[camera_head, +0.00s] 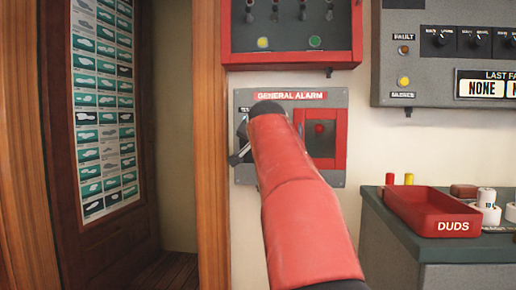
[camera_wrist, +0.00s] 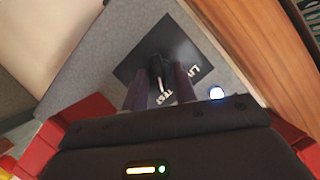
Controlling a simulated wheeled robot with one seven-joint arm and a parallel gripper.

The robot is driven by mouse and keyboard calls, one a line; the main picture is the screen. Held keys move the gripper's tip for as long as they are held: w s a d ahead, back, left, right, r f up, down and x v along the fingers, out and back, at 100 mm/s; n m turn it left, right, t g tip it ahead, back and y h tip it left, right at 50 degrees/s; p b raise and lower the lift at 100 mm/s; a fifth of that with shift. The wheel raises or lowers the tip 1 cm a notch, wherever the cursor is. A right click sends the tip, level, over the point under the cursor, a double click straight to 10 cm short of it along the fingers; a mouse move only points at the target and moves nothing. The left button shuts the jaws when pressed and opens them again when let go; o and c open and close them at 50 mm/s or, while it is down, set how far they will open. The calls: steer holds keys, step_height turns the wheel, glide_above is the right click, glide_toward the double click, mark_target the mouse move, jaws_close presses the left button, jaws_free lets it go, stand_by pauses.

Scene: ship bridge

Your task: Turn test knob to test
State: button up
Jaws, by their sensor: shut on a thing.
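The test knob (camera_wrist: 157,64) is a small black knob on a dark square plate (camera_wrist: 190,48) in the wrist view. Pale lettering on the plate reads "TEST" near the lower edge and what looks like "LIV" at the right. My gripper (camera_wrist: 158,76) has its two dark fingers on either side of the knob, shut on it. In the head view the grey general alarm panel (camera_head: 242,175) hangs on the wall. My red arm covers its middle, so the knob is hidden there, and only part of my gripper (camera_head: 239,157) shows at the panel's left side.
A red-framed door (camera_head: 338,147) with a red button is on the panel's right. A red-framed box (camera_head: 290,58) hangs just above. A wooden post (camera_head: 211,200) stands close left. A red DUDS tray (camera_head: 425,212) sits on a cabinet at right.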

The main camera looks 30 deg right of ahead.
steer(key=shift+m, duration=0.3)
stand_by(0.4)
steer(key=o, duration=1)
steer(key=shift+c, duration=0.2)
steer(key=shift+s, duration=0.1)
steer(key=b+v, duration=0.1)
steer(key=v, duration=0.6)
steer(key=shift+s, duration=0.4)
steer(key=shift+r, duration=0.1)
steer(key=s+a+f+n+g+y, duration=0.1)
steer(key=s+a+f+n, duration=0.3)
steer(key=s+f, duration=0.5)
steer(key=s+a+f+n+g+y, duration=0.2)
steer(key=s+a+f, duration=0.4)
steer(key=f, duration=1.2)
steer(key=s+a+f+n+g+y, duration=0.2)
steer(key=s+a+f+n+g, duration=0.2)
steer(key=s+f, duration=0.8)
steer(key=shift+s+a+f+n+g, duration=0.35)
steer(key=shift+a+f+n, duration=0.3)
steer(key=shift+a+n, duration=0.25)
